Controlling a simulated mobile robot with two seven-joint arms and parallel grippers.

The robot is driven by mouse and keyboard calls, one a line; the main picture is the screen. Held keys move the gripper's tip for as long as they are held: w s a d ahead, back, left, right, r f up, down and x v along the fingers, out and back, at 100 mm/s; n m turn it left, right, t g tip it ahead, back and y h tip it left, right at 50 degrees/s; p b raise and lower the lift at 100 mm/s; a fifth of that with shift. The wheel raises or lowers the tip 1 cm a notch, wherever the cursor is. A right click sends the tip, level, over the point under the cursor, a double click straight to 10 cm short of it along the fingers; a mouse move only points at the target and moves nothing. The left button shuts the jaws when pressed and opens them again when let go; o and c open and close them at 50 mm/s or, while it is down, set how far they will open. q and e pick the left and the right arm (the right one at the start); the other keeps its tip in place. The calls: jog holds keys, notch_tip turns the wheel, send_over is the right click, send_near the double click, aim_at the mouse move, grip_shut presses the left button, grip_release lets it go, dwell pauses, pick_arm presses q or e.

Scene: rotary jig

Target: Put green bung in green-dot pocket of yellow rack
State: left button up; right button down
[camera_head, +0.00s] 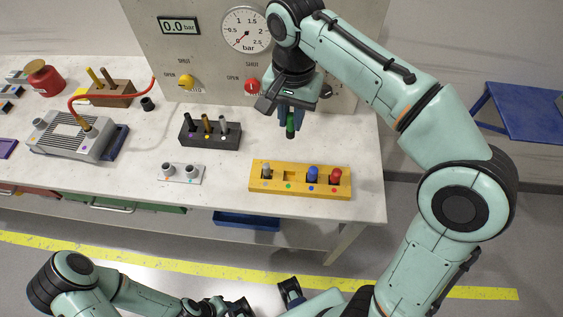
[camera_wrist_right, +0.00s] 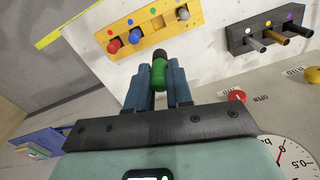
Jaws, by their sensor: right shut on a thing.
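My right gripper (camera_head: 290,122) is shut on the green bung (camera_head: 290,129) and holds it above the bench, behind the yellow rack (camera_head: 323,190). In the right wrist view, the green bung (camera_wrist_right: 160,74) with its dark end sits between the blue fingers (camera_wrist_right: 156,88). The yellow rack (camera_wrist_right: 168,35) is beyond it, apart from it. The green-dot pocket (camera_head: 288,177) is empty. A grey bung (camera_head: 267,169), a blue bung (camera_head: 313,173) and a red bung (camera_head: 336,175) stand in the other pockets. My left gripper (camera_head: 262,303) is low at the bottom edge; its jaw state is unclear.
A dark rack (camera_head: 210,140) with several pegs stands left of the held bung. A small pale plate (camera_head: 180,179) with two grey round parts is left of the yellow rack. The panel with a gauge (camera_head: 246,30) and knobs rises behind. Bare bench lies right of the yellow rack.

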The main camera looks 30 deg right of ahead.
aim_at(291, 137)
pick_arm(q)
jog(key=shift+s+f+b, duration=0.3)
jog(key=shift+f+b, duration=0.35)
jog(key=shift+f, duration=0.1)
jog(key=shift+s+f+b, duration=0.35)
jog(key=shift+f+b, duration=0.35)
jog(key=shift+s+f+b, duration=0.3)
jog(key=shift+f+b, duration=0.35)
jog(key=shift+f, duration=0.1)
pick_arm(e)
jog(key=shift+s+f, duration=0.15)
jog(key=shift+f, duration=4.75)
jog(key=shift+s+f, duration=0.1)
jog(key=shift+f, duration=4.75)
jog(key=shift+f, duration=0.1)
jog(key=c, duration=1.4)
grip_release()
jog(key=shift+f, duration=0.15)
pick_arm(q)
jog(key=shift+f, duration=0.1)
pick_arm(e)
jog(key=o, duration=0.4)
pick_arm(q)
jog(key=r+p, duration=0.2)
jog(key=shift+w+r, duration=0.3)
jog(key=shift+w, duration=0.05)
pick_arm(e)
notch_tip(291, 137, up, 12)
jog(key=shift+r, duration=0.25)
